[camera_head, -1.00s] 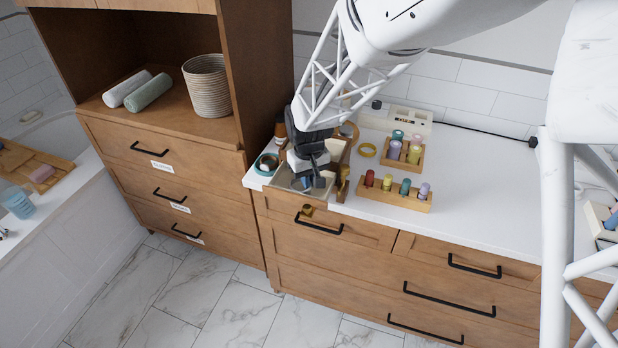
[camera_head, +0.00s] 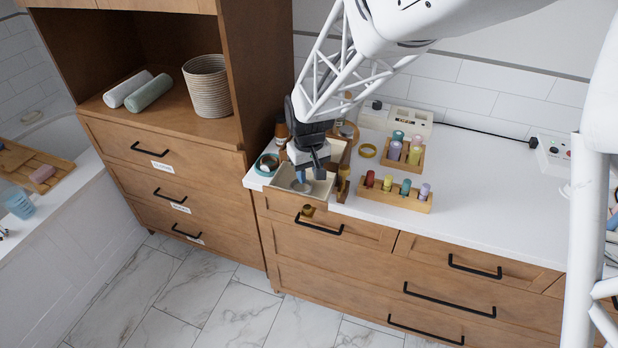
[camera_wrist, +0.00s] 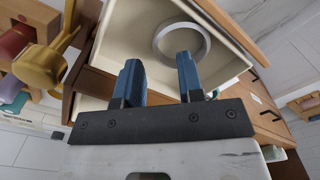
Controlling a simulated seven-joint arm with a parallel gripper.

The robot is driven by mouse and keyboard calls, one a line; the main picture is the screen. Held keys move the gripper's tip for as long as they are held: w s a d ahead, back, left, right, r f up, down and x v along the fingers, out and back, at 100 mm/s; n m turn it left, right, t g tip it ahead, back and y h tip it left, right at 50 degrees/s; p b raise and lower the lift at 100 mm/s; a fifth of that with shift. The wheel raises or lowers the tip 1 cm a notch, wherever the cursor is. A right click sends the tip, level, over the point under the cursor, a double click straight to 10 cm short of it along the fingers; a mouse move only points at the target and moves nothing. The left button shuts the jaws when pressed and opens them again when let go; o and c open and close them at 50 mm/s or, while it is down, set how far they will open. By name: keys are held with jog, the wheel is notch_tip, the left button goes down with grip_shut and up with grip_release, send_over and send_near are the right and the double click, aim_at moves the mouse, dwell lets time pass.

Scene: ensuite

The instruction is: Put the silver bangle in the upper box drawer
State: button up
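The silver bangle (camera_wrist: 206,42) lies flat inside the pulled-out upper box drawer (camera_wrist: 122,36), near its far side in the wrist view. In the head view the bangle (camera_head: 300,187) is a small grey ring on the pale floor of the drawer (camera_head: 324,190). My gripper (camera_wrist: 158,62) is open. Its two blue fingers are apart with nothing between them, and they overlap the near edge of the bangle in the wrist view. In the head view my gripper (camera_head: 309,175) is just above the drawer. It hides part of the box behind.
A teal ring (camera_head: 267,164) lies left of the drawer. A gold object (camera_wrist: 42,62) is close beside the box.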

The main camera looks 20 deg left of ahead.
aim_at(310, 187)
notch_tip(310, 187, up, 10)
jog(key=shift+f, duration=0.25)
dwell(0.9)
jog(key=s+d+r+m, duration=0.2)
jog(key=s+d+r, duration=0.1)
jog(key=d, duration=0.5)
jog(key=s+d+r+m+t, duration=0.1)
jog(key=s+d+r, duration=0.15)
jog(key=d, duration=0.65)
jog(key=s+d+r+m, duration=0.2)
jog(key=d+r, duration=0.1)
jog(key=d, duration=0.5)
jog(key=s+d+m+t, duration=0.1)
jog(key=s+d+m, duration=0.3)
jog(key=s+d, duration=1.1)
jog(key=shift+s+d+t, duration=0.3)
jog(key=shift+s+d, duration=0.1)
jog(key=shift+s, duration=0.4)
